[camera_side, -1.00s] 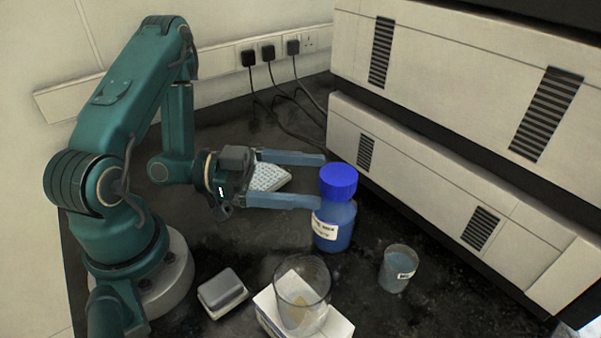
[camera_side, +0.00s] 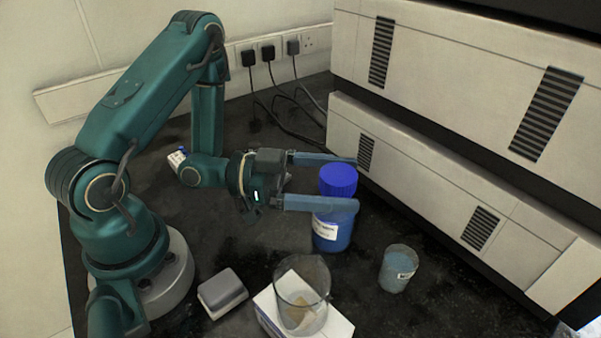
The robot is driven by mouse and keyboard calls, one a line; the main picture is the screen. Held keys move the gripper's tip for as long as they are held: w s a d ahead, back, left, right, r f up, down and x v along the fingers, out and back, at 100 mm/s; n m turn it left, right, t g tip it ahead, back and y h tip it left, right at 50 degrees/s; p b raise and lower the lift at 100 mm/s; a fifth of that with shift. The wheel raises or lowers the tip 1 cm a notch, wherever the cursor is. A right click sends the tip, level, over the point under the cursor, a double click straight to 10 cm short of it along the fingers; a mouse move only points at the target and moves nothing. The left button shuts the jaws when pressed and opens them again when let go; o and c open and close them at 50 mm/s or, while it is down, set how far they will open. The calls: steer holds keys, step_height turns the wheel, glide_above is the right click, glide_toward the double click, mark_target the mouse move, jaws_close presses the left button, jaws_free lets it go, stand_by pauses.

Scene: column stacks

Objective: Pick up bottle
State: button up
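The blue bottle (camera_side: 333,236) stands upright on the dark bench, with a ribbed blue cap and a white label. My gripper (camera_side: 348,184) is open and level, with its two long blue-grey fingers pointing right. The near finger passes in front of the bottle just below the cap. The far finger lies behind the cap. The bottle's neck appears between the fingers. I cannot tell whether either finger touches it.
A glass beaker (camera_side: 302,285) stands on a white box (camera_side: 334,325) in front. A small cup with blue liquid (camera_side: 397,270) is right of the bottle. A grey-topped block (camera_side: 222,291) lies at front left. Large white instrument housings (camera_side: 420,170) bound the right side; cables (camera_side: 285,110) hang behind.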

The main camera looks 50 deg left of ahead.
jaws_close()
steer(key=shift+r, duration=0.1)
